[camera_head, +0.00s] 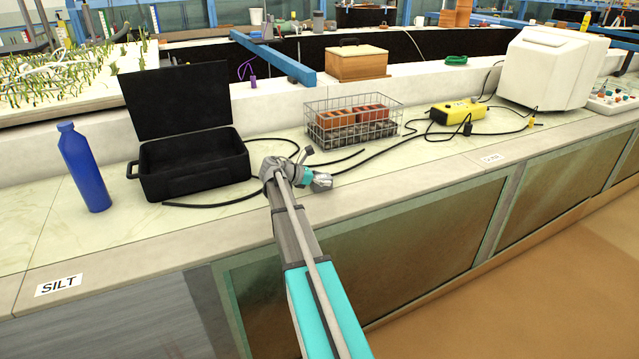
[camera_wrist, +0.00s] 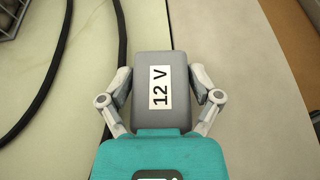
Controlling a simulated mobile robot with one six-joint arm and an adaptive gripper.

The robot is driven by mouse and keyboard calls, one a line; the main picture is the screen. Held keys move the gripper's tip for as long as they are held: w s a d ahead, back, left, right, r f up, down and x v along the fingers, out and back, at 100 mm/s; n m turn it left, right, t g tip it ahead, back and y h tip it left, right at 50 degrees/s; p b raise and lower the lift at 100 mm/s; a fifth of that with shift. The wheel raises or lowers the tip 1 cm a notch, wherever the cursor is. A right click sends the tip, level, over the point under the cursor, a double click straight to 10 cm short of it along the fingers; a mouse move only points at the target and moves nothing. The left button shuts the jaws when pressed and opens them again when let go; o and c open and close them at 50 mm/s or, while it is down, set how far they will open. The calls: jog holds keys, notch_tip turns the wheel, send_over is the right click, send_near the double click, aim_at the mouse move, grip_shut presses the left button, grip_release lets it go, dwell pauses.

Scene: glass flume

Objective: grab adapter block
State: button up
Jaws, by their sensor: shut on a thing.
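The adapter block is hard to make out there, mostly hidden by my gripper and wrist. I cannot tell whether the block is touching the bench.
An open black case (camera_head: 195,165) and a blue bottle (camera_head: 84,170) stand to the left. A wire basket (camera_head: 352,133) with reddish blocks is behind my gripper. Black cables (camera_head: 215,203) lie on the bench. A yellow device (camera_head: 458,111) sits further right.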

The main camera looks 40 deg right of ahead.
aim_at(323, 176)
jog(key=shift+r, duration=0.2)
notch_tip(323, 176, up, 3)
jog(key=p, duration=0.3)
jog(key=s+d+r+p, duration=0.9)
jog(key=s+p, duration=0.1)
jog(key=shift+s+d+r, duration=0.2)
jog(key=shift+d+r, duration=0.05)
jog(key=shift+r, duration=0.05)
dwell(0.6)
jog(key=shift+r, duration=0.1)
